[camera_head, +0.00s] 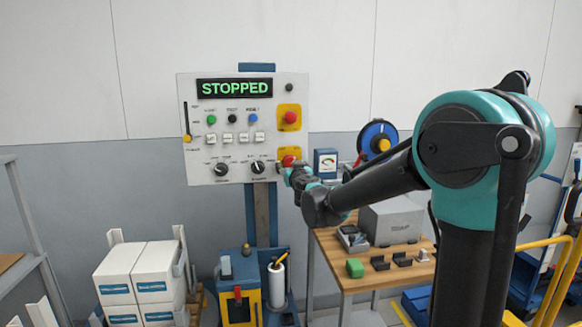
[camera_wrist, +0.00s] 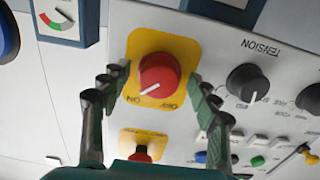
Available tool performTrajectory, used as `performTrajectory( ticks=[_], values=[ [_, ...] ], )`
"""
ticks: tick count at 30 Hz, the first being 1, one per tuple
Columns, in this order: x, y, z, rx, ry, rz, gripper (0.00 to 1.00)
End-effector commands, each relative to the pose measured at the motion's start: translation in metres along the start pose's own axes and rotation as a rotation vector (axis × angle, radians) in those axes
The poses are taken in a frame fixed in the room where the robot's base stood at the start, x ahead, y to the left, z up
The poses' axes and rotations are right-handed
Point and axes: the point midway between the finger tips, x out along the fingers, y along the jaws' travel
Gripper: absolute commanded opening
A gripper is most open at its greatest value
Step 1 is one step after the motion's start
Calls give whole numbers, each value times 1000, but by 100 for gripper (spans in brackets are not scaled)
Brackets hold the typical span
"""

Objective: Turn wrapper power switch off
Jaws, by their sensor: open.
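The power switch (camera_head: 288,160) is a red rotary knob on a yellow plate at the lower right of the white control panel (camera_head: 230,120). In the wrist view the switch (camera_wrist: 159,74) has a white pointer line aimed at the lower left, toward the ON label. An OFF label is at its lower right. The wrist picture is turned about upside down. My gripper (camera_wrist: 162,84) is open, with one finger on each side of the knob. I cannot tell whether they touch it. In the head view my gripper (camera_head: 293,171) partly hides the switch.
The display (camera_head: 235,88) reads STOPPED. A red emergency button (camera_head: 290,117) is above the switch; it also shows in the wrist view (camera_wrist: 140,155). A black tension dial (camera_wrist: 247,83) sits beside the switch. A workbench (camera_head: 345,272) stands right of the panel.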

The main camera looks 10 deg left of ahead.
Motion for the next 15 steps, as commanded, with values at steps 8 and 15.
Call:
performTrajectory(
  ticks=[8, 15],
  values=[
    [0, 0, 0, 0, 0, 0, 42],
    [0, 0, 0, 0, 0, 0, 12]
  ],
)
